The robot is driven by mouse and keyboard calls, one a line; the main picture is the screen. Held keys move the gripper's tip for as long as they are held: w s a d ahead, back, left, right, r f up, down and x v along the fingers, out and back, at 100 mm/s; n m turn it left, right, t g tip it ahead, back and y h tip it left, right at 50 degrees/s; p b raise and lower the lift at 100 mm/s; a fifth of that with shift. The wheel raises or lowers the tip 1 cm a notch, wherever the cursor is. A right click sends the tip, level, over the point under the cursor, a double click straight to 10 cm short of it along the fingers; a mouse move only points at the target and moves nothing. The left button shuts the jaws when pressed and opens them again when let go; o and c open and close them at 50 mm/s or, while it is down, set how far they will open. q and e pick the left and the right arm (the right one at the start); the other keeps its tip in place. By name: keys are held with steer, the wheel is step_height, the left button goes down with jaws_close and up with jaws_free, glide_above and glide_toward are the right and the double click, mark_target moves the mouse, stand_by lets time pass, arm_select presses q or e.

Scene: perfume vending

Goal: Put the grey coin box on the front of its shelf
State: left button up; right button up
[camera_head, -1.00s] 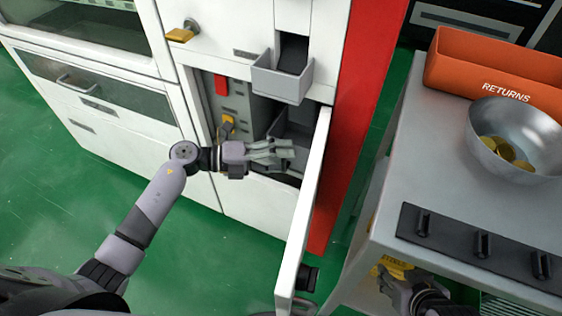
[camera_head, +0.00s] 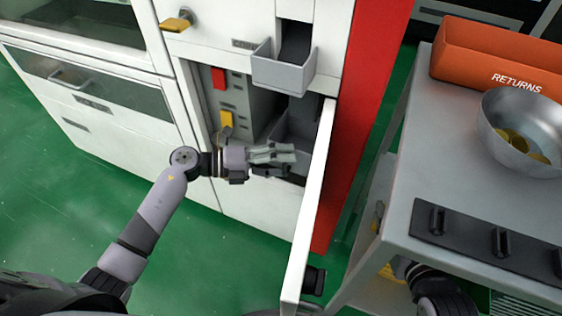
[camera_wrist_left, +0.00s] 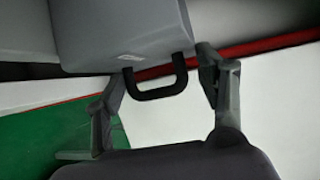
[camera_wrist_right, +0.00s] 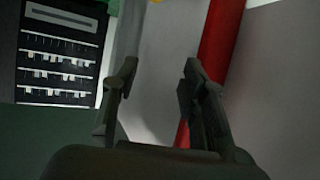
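The grey coin box (camera_head: 293,127) stands inside the open lower compartment of the white machine. In the left wrist view the grey box (camera_wrist_left: 120,35) fills the top, with a black loop handle (camera_wrist_left: 160,90) on its front. My left gripper (camera_head: 292,154) is in front of the box. In the left wrist view its open fingers (camera_wrist_left: 162,75) stand on either side of the handle, apart from it. My right gripper's fingers are mostly hidden by the cart in the head view. In the right wrist view the right gripper (camera_wrist_right: 157,68) is open and empty. The shelf under the box is mostly hidden.
The open white door (camera_head: 308,205) stands just right of my left gripper. A grey tray (camera_head: 283,74) juts out above the compartment. A grey cart (camera_head: 440,165) at right carries an orange returns bin (camera_head: 480,58) and a metal bowl (camera_head: 530,115). Green floor lies clear at left.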

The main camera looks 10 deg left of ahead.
arm_select(q)
steer(key=o, duration=0.4)
steer(key=shift+o, duration=0.2)
steer(key=shift+a+r, duration=0.1)
steer(key=shift+r, duration=0.05)
